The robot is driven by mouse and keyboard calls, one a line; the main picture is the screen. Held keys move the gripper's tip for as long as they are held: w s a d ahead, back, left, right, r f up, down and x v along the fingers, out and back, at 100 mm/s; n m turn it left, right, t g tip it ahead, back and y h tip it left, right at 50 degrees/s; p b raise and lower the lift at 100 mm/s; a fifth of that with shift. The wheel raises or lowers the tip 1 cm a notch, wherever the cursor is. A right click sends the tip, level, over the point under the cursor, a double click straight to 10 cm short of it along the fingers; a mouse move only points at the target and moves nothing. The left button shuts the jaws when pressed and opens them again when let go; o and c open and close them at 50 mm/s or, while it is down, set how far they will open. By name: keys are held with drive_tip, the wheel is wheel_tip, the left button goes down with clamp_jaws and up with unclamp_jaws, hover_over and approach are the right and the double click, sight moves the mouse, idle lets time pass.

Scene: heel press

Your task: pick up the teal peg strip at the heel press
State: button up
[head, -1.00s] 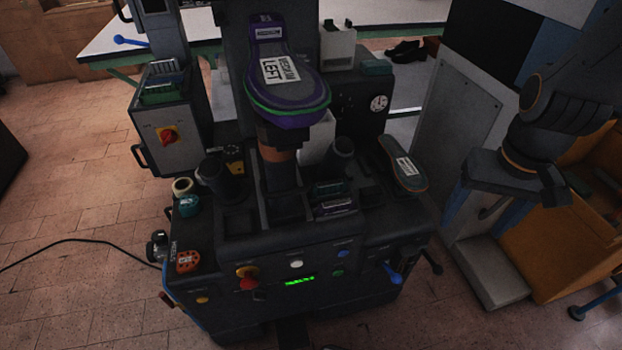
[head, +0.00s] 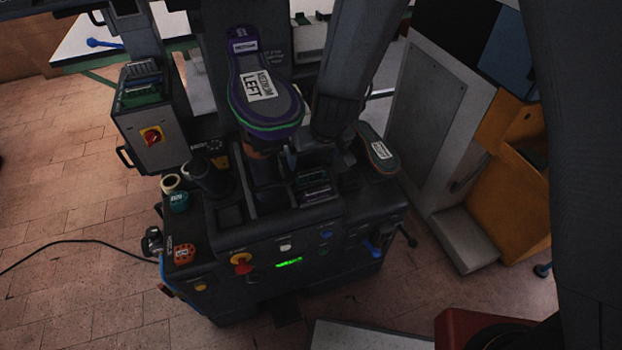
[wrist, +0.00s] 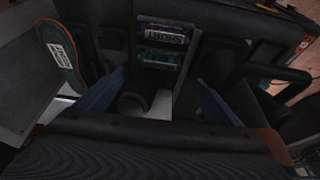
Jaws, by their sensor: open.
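A teal-green strip (wrist: 159,58) lies in a dark tray pocket beside a purple strip (wrist: 166,38) marked SHORT in the wrist view. Both also show in the head view, the teal-green strip (head: 308,180) behind the purple one. I take the teal-green one as the peg strip; its pegs are too small to make out. My gripper (wrist: 160,78) is open, its blue fingers spread wide with nothing held between them. The strip lies beyond the fingertips in the wrist view. In the head view my arm covers most of the gripper.
A purple shoe form (head: 262,90) marked LEFT stands over the press. A grey cylinder (wrist: 133,103) lies between my fingers in the wrist view. A teal insole (head: 379,150) rests at the right. A dark post (head: 208,178) stands left of the pockets.

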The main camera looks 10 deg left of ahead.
sight(310, 172)
drive_tip(key=b+x, duration=0.3)
drive_tip(key=x, duration=0.6)
drive_tip(key=c, duration=0.9)
